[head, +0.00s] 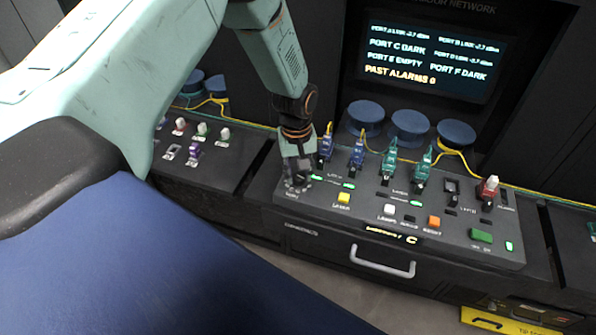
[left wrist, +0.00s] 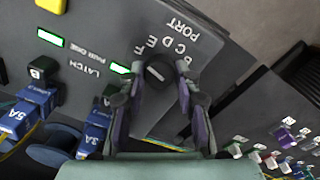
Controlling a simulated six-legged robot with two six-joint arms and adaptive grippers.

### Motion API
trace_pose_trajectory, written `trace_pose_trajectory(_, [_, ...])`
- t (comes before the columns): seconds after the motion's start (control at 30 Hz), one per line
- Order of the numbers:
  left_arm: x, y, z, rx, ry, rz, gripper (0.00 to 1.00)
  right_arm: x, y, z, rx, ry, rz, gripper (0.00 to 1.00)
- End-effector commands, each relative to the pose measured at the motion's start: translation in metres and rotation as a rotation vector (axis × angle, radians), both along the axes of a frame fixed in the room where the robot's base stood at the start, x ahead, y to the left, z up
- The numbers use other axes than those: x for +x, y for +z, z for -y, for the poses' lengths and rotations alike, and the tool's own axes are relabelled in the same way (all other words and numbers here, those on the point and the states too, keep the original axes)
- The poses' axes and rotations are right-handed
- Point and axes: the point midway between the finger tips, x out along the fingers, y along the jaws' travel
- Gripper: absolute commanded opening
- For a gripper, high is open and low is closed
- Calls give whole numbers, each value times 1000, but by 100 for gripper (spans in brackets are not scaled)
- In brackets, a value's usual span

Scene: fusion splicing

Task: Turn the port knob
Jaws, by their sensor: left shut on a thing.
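The port knob (left wrist: 158,72) is a dark round knob on the sloped grey panel (head: 330,210), with the letters B to F and the word PORT printed around it. My left gripper (head: 297,178) reaches down onto the panel's left end. In the left wrist view its two fingers (left wrist: 156,90) stand on either side of the knob, shut on it. In the head view the fingers hide most of the knob. A small display (head: 391,236) on the panel's front edge shows the letter C. My right gripper is not in view.
Blue plugs (head: 326,150) and green plugs (head: 389,163) stand close right of my left gripper, with yellow cables behind. Yellow (head: 343,198), white and orange buttons line the panel. A screen (head: 432,58) reads PORT C DARK and PAST ALARMS 0. A drawer handle (head: 383,262) sits below.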

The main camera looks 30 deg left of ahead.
Motion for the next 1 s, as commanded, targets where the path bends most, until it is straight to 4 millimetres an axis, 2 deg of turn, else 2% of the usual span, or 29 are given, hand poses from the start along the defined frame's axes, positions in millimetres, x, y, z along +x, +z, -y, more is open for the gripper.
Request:
trace_pose_trajectory(0.37, [-1, 0, -1, -1, -91, -4, 1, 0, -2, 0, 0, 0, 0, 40])
trace_pose_trajectory(1.0, [0, 0, -1, -1, -661, 0, 1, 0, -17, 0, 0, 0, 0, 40])
